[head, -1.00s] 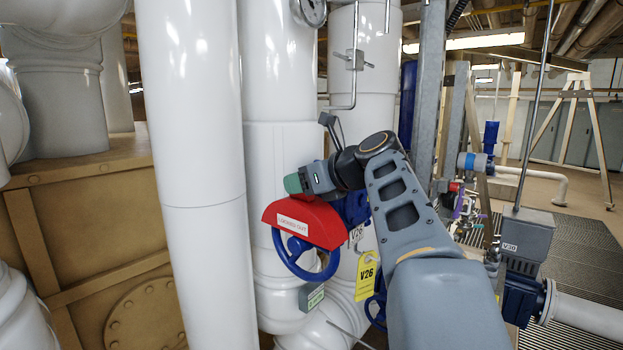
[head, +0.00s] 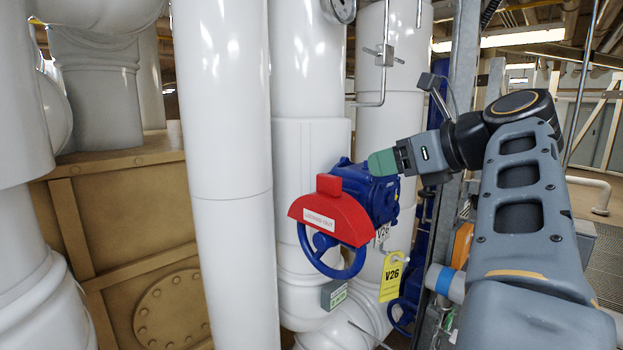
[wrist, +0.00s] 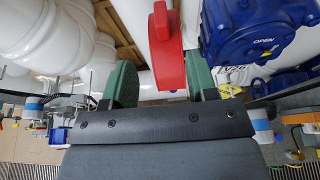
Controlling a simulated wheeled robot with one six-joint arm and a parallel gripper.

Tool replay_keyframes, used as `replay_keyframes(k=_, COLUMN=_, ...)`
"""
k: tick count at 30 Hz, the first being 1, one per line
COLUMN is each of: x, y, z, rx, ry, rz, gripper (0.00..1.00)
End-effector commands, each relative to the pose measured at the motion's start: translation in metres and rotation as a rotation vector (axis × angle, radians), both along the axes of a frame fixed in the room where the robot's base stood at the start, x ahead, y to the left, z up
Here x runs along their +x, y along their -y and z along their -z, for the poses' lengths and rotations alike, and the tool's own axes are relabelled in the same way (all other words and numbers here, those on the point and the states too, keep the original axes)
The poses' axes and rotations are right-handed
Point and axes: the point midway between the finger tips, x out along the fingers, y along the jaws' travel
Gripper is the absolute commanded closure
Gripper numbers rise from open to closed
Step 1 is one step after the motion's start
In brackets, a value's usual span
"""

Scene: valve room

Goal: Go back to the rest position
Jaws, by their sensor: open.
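My gripper (head: 382,163) is in the head view, right of the red lockout cover and in front of the blue valve body. In the wrist view its two green fingers (wrist: 160,85) are spread apart, with nothing held between them. The blue valve body (head: 370,190) is partly hidden behind my gripper.
Tall white pipes (head: 222,120) stand left of the valve. A grey steel post (head: 459,110) stands close behind my arm. A tan tank (head: 130,215) is at the left. Open floor shows at far right.

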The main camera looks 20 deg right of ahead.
Motion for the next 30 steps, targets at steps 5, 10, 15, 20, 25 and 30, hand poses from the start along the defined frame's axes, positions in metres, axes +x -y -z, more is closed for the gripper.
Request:
replay_keyframes(k=5, x=-0.001, y=0.0, z=0.0, rx=-0.019, ry=0.008, rz=-0.008, gripper=0.47)
replay_keyframes(k=10, x=0.002, y=0.009, z=0.001, rx=-0.209, ry=0.076, rz=-0.036, gripper=0.47)
replay_keyframes(k=15, x=0.009, y=0.046, z=0.052, rx=-0.571, ry=0.05, rz=-0.064, gripper=0.47)
replay_keyframes(k=20, x=0.011, y=0.057, z=0.123, rx=-0.955, ry=-0.039, rz=-0.245, gripper=0.47)
replay_keyframes(k=25, x=0.009, y=0.032, z=0.209, rx=-1.368, ry=-0.102, rz=-0.655, gripper=0.47)
replay_keyframes(k=30, x=-0.006, y=-0.023, z=0.299, rx=-1.761, ry=-0.034, rz=-1.276, gripper=0.47)
